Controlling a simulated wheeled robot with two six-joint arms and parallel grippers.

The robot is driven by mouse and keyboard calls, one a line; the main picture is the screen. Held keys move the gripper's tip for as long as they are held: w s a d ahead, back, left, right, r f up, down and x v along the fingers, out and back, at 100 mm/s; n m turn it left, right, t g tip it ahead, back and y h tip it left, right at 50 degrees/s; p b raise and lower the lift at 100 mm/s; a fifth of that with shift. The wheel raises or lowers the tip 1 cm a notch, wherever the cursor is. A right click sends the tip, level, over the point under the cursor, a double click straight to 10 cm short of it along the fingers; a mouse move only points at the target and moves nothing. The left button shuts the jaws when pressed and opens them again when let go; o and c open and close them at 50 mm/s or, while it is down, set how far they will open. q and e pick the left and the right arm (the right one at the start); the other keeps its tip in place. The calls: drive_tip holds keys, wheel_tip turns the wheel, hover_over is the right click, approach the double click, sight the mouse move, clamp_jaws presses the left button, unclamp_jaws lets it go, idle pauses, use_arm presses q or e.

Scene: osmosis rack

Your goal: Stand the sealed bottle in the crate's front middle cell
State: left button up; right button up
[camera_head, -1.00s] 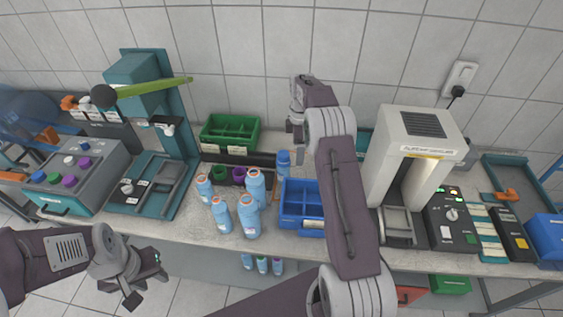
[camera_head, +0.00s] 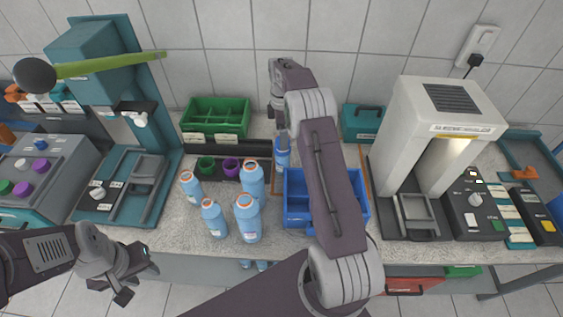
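A blue bottle (camera_head: 282,158) with no orange rim showing stands upright behind the crate's left part; it looks like the sealed one. My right gripper (camera_head: 281,128) is right above its top, seen from the side; whether its fingers are open or shut on the bottle cannot be told. The blue crate (camera_head: 296,220) has divided cells and stands at the front of the bench. My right forearm crosses over it and hides its middle, including the front middle cell. My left gripper (camera_head: 138,281) is open and empty, low in front of the bench.
Several blue bottles with orange rims, one of them here (camera_head: 247,222), stand left of the crate. A green divided bin (camera_head: 215,133) is behind them. A white sealing machine (camera_head: 440,120) stands right of the crate. A teal press (camera_head: 110,110) is at left.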

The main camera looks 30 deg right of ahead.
sight(282, 157)
drive_tip(key=f, duration=0.1)
drive_tip(key=f+p, duration=0.1)
drive_tip(key=f, duration=0.1)
drive_tip(key=shift+s+f, duration=0.15)
drive_tip(key=shift+s, duration=0.2)
wheel_tip(282, 157, down, 5)
drive_tip(key=shift+d+f+p, duration=0.1)
drive_tip(key=shift+f+p, duration=0.1)
drive_tip(key=shift+p, duration=0.7)
drive_tip(key=shift+w, duration=0.1)
clamp_jaws()
